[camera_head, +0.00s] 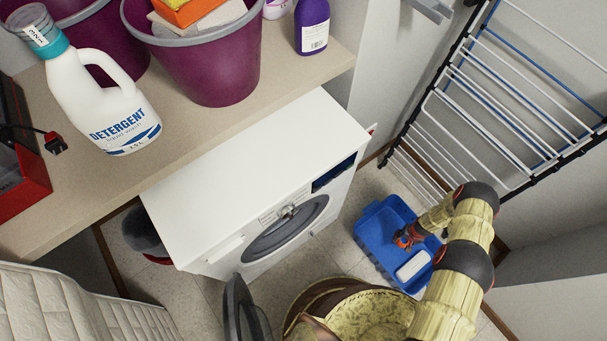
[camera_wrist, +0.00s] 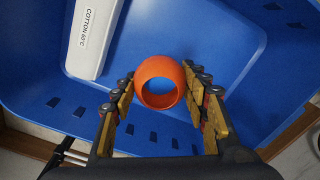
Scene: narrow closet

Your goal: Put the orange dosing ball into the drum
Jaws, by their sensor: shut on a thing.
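The orange dosing ball (camera_wrist: 160,66) is a hollow ball with a round opening, between my two fingers in the wrist view. My gripper (camera_wrist: 160,88) is shut on it, a finger on each side. In the head view the ball (camera_head: 402,240) shows small at the end of my arm, within the outline of the blue basket (camera_head: 370,238). I cannot tell whether it touches the basket floor. The white washing machine (camera_head: 255,160) stands left of the basket. Its round grey-rimmed front (camera_head: 287,228) is seen steeply, and the drum's inside is hidden. A dark round door (camera_head: 243,312) appears swung open.
A white box (camera_wrist: 95,35) labelled COTTON lies in the basket, near the ball. A drying rack (camera_head: 500,90) leans along the right wall. A shelf with a detergent bottle (camera_head: 105,100) and purple buckets (camera_head: 210,60) overhangs the machine's back. A mattress stands lower left.

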